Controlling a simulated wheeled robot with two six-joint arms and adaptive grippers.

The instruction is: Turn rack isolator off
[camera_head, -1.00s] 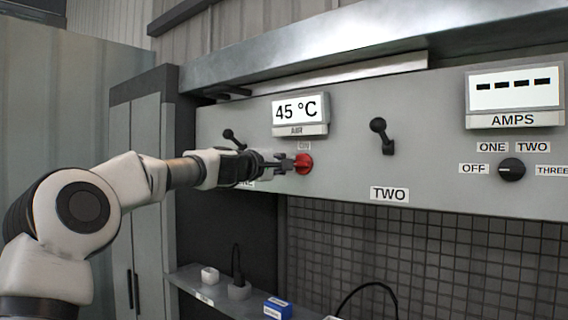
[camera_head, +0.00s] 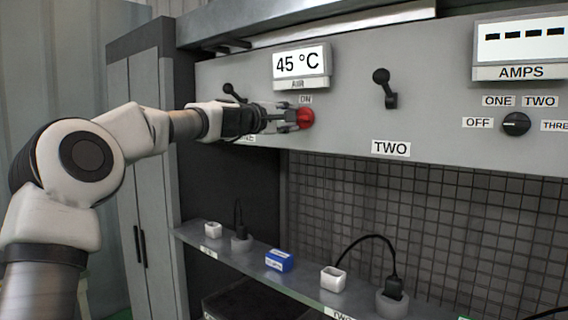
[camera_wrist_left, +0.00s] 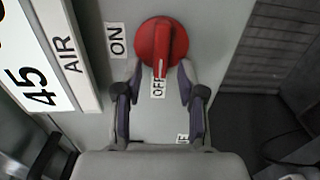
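The red rack isolator knob (camera_head: 305,118) is on the grey panel, under the air display. In the left wrist view the knob (camera_wrist_left: 160,45) has its raised handle and white line pointing at the OFF label (camera_wrist_left: 158,88). The ON label (camera_wrist_left: 116,40) is at the knob's left there; it also shows above the knob in the head view (camera_head: 306,99). My left gripper (camera_wrist_left: 160,75) is open, one finger either side of the handle's tip, with gaps visible; I cannot tell whether either finger touches the knob. My right gripper is in neither view.
The air display (camera_head: 301,62) reads 45 °C. Black levers stand left (camera_head: 233,92) and right (camera_head: 385,88) of the knob. Farther right are the amps display (camera_head: 522,45) and a black selector (camera_head: 516,123). A shelf (camera_head: 300,284) with plugs and a blue box (camera_head: 279,261) runs below.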

